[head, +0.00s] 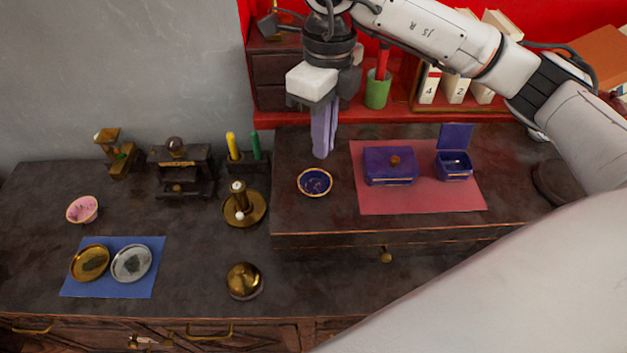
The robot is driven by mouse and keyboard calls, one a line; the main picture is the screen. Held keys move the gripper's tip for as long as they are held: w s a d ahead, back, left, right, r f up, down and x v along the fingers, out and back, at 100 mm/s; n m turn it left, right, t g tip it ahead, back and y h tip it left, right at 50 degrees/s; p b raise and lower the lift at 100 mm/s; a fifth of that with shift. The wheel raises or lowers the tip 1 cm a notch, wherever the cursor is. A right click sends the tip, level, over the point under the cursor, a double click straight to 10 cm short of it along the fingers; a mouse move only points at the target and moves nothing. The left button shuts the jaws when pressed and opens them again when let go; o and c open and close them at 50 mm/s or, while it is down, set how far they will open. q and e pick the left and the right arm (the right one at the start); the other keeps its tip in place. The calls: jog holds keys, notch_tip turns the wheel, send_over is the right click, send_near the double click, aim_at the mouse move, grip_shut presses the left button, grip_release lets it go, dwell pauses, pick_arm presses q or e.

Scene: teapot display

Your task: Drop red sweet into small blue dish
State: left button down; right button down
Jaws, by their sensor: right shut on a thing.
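My right gripper (321,157) points down from the top of the head view, its long purple-tinted fingers together. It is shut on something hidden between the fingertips. I cannot make out a red sweet anywhere. The small blue dish (315,182) is round with a gold rim and stands on the raised dark wooden top. The fingertips show just behind and above the dish in the picture; their exact height over it is hard to tell. My left gripper is not in view.
Right of the dish, a purple lidded box (389,167) and an open square blue box (453,168) stand on a red mat (425,204). A green cup (377,90) stands behind. On the lower left top are a brass candle holder (241,208) and a pink bowl (82,209).

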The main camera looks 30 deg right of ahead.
jog(key=f+m+b, duration=0.1)
jog(key=m, duration=0.2)
jog(key=w+f+m, duration=0.1)
jog(key=m, duration=0.3)
jog(key=w+d+f+m+b, duration=0.1)
jog(key=f+m, duration=0.1)
jog(key=m, duration=0.2)
jog(key=shift+b, duration=0.35)
jog(key=c, duration=1.9)
grip_release()
jog(key=shift+o, duration=0.2)
notch_tip(320, 180, up, 10)
jog(key=shift+r, duration=0.15)
jog(key=shift+s+d, duration=0.1)
jog(key=shift+s, duration=0.05)
